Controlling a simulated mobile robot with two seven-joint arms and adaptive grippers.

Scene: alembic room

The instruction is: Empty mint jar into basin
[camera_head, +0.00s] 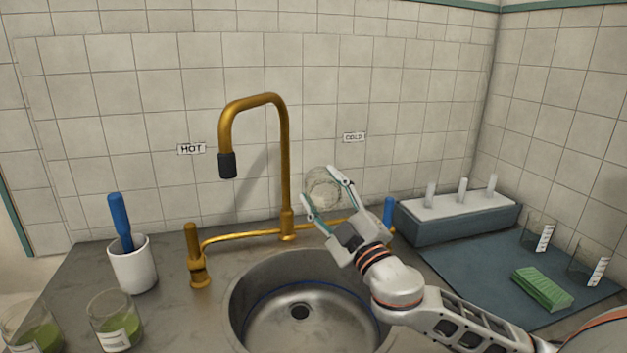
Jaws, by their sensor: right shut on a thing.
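My right gripper (322,186) is shut on a clear glass jar (322,190). The jar is held above the back rim of the basin, right of the brass tap. Its contents and exact tilt are hard to make out; it looks pale, and I see no green in it. The round steel basin (345,322) is below, with a dark drain hole at its bottom. Two glass jars with green contents and white labels stand on the counter at the front left, one at the edge (38,338) and one nearer the basin (122,328). My left gripper is out of view.
The brass tap (284,165) arches up behind the basin, with a brass handle (194,255) and a blue handle (388,212). A white cup (133,268) holds a blue-handled tool. At right are a rack (455,228), a mat (450,262), glass vessels (537,233) and a green sponge (542,289).

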